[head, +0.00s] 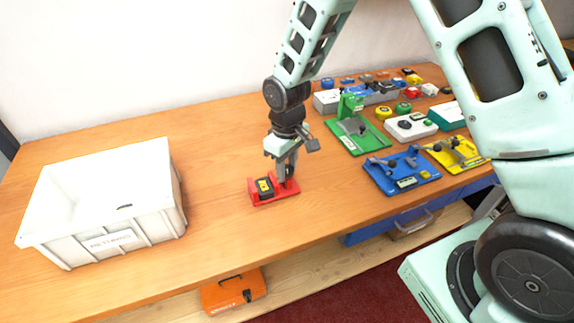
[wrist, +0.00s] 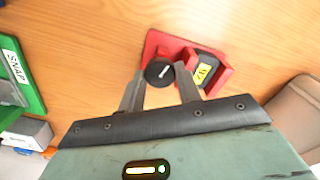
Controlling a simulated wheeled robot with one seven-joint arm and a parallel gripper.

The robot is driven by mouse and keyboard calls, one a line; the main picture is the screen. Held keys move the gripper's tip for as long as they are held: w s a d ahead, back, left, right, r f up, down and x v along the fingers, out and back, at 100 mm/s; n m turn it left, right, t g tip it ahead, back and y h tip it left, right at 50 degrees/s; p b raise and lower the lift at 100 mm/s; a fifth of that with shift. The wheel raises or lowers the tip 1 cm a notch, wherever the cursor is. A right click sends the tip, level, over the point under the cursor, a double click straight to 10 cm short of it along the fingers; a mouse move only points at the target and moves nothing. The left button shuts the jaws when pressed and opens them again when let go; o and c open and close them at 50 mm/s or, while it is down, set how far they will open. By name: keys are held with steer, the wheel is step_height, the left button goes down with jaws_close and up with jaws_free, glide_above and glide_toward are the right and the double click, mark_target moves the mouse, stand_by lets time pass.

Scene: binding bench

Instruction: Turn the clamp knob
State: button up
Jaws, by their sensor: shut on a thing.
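The red clamp fixture (head: 262,202) sits on the wooden table, and it also shows in the wrist view (wrist: 152,44). A black block with a yellow label (head: 264,187) is seated in it; in the wrist view the block (wrist: 206,70) is at the fixture's right side. The round black clamp knob (wrist: 158,71) with a white line mark is at the fixture's near left in the wrist view. My gripper (wrist: 160,80) points down with its fingers on both sides of the knob, shut on it. In the head view my gripper (head: 286,177) hides the knob.
A white bin (head: 112,240) stands at the left. Green (head: 365,142), blue (head: 383,180) and yellow (head: 470,162) fixtures lie to the right, with several small parts behind. The table around the red fixture is clear. An orange case (head: 232,293) is below.

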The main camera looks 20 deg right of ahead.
mark_target(287, 168)
steer(key=shift+m, duration=0.6)
steer(key=o, duration=1)
step_height(287, 168, up, 17)
steer(key=b, duration=0.2)
steer(key=shift+r, duration=0.2)
